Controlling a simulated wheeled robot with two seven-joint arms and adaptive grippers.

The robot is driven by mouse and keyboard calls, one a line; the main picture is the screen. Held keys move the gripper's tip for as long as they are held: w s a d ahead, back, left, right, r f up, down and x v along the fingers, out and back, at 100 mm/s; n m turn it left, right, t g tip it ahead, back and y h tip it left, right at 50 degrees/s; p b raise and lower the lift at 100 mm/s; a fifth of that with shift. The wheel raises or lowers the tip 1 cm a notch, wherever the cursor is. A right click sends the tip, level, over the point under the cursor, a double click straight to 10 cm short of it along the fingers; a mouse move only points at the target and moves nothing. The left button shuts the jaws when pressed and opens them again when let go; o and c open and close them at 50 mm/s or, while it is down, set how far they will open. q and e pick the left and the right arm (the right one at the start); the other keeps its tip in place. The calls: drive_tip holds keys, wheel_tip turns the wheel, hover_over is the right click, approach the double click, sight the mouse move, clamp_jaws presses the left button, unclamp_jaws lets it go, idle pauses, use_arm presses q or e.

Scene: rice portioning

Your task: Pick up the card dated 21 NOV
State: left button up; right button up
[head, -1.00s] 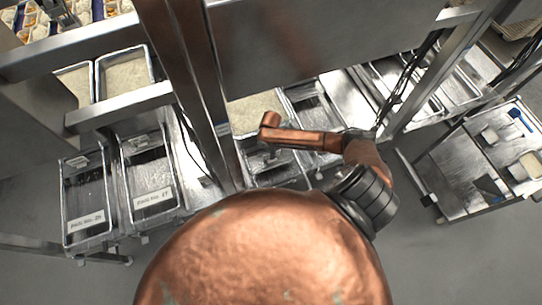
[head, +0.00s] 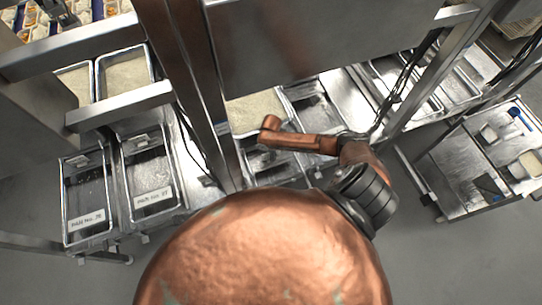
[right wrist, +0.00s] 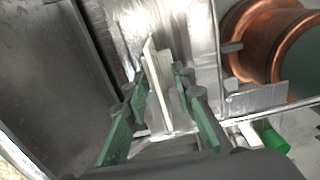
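In the right wrist view, my right gripper (right wrist: 157,82) has its green fingers apart. A thin pale upright plate (right wrist: 160,95), seen nearly edge-on, stands between them; it looks like a card or card holder. No date can be read on it, and a gap shows beside it, so it does not look clamped. In the head view, white cards (head: 153,197) and (head: 87,220) lie at the near ends of two metal trays; their print is too small to read surely. My left gripper is not in view, and my right gripper does not show in the head view.
Pans of rice (head: 125,75) and (head: 255,110) stand behind the trays. Steel posts (head: 190,90) and a steel panel (head: 320,40) block much of the middle. A cart (head: 455,180) with small items stands at right. A green cylinder (right wrist: 272,138) lies at lower right.

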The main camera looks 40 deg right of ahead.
clamp_jaws()
idle(0.3)
idle(0.4)
